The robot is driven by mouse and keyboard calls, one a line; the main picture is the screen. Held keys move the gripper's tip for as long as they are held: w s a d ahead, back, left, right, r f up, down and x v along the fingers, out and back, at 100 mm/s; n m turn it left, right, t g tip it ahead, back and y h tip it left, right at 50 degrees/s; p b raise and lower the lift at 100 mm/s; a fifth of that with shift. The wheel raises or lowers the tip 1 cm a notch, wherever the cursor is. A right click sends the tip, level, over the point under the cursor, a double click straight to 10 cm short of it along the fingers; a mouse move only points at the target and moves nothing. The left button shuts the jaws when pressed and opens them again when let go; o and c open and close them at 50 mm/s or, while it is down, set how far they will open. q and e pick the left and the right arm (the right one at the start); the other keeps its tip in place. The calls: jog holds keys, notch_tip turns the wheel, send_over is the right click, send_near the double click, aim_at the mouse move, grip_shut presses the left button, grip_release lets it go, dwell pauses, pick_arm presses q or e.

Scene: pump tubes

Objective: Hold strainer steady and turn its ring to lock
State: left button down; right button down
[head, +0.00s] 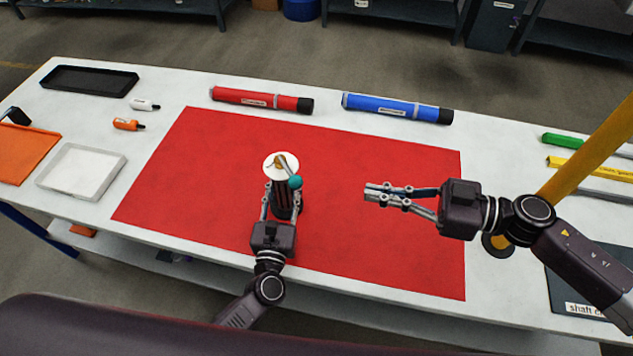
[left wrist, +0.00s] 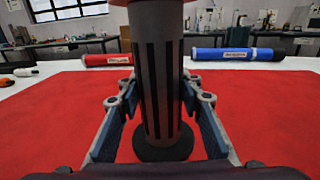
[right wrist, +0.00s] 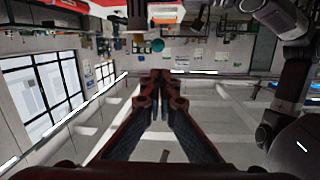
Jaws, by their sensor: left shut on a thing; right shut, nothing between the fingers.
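The strainer (head: 285,207) is a dark slotted cylinder standing upright on the red mat (head: 390,240). Its body (left wrist: 157,70) fills the middle of the left wrist view, on a dark round foot. A white ring (head: 271,163) with a brass centre tops it, and a lever with a teal ball (head: 295,182) reaches out from there. My left gripper (head: 283,192) is shut on the strainer body, one finger on each side. My right gripper (head: 368,192) is shut and empty, to the right of the strainer and apart from it. Its closed fingertips (right wrist: 163,78) show in the right wrist view.
A red tube (head: 260,99) and a blue tube (head: 395,107) lie behind the mat. A white tray (head: 82,170), a black tray (head: 90,80) and two small bottles lie left. Green and yellow pieces lie far right. The mat right of the strainer is clear.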

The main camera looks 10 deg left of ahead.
jog(key=f+x, duration=0.1)
jog(key=x, duration=1.1)
jog(key=shift+w+a+f+n+h, duration=0.15)
jog(key=shift+w+f+n+h, duration=0.15)
jog(key=shift+n, duration=0.1)
jog(key=shift+s+a, duration=0.8)
jog(key=shift+s, duration=0.1)
jog(key=shift+d, duration=0.1)
jog(key=s+v, duration=0.2)
jog(key=v, duration=1.1)
jog(key=shift+r, duration=0.2)
jog(key=shift+d, duration=0.1)
